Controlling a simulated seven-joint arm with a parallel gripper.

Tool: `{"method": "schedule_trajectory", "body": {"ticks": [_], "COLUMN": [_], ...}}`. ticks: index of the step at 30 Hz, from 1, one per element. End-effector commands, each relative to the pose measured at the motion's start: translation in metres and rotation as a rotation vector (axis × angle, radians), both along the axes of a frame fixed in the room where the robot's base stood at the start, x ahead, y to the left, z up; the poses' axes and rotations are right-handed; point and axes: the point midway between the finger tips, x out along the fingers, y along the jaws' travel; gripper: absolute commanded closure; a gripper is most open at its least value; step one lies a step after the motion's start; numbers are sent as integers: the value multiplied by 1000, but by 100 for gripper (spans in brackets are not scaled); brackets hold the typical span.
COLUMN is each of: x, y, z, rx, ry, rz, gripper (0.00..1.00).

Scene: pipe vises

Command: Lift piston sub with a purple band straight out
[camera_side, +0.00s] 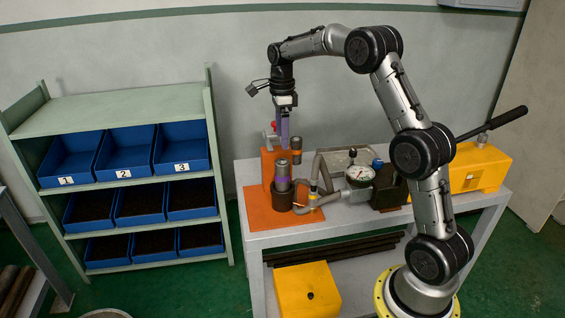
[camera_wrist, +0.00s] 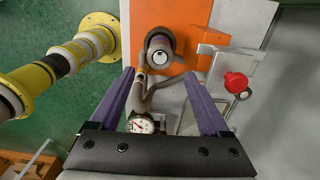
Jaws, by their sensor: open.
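The piston sub (camera_side: 282,170) is a dark grey cylinder with a purple band. It stands upright in a dark round holder (camera_side: 281,200) on the orange base plate (camera_side: 256,212). In the wrist view the piston sub (camera_wrist: 160,58) shows end-on, with a pale round top, just beyond my fingertips. My gripper (camera_side: 284,146) has long purple fingers pointing down and is above the work, higher than the piston sub. In the wrist view my gripper (camera_wrist: 158,74) is open and empty, with the fingers spread to either side. The lower part of the piston sub is hidden in the holder.
A pressure gauge (camera_side: 360,174) and bent grey hoses (camera_side: 322,171) lie right of the holder. An orange block (camera_side: 268,163) and a short dark cylinder (camera_side: 296,144) stand close behind. A red knob (camera_wrist: 235,82) is right of my fingers. Blue bins (camera_side: 125,152) stand left.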

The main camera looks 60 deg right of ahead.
Motion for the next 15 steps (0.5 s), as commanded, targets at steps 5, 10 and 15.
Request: {"method": "schedule_trajectory", "body": {"ticks": [5,10,15], "x": [-2,-2,-2], "y": [-2,-2,-2], "z": [-7,-20,-36], "rx": [1,0,1], "ry": [2,1,2], "rz": [-4,-3,-3], "gripper": [20,20,20]}}
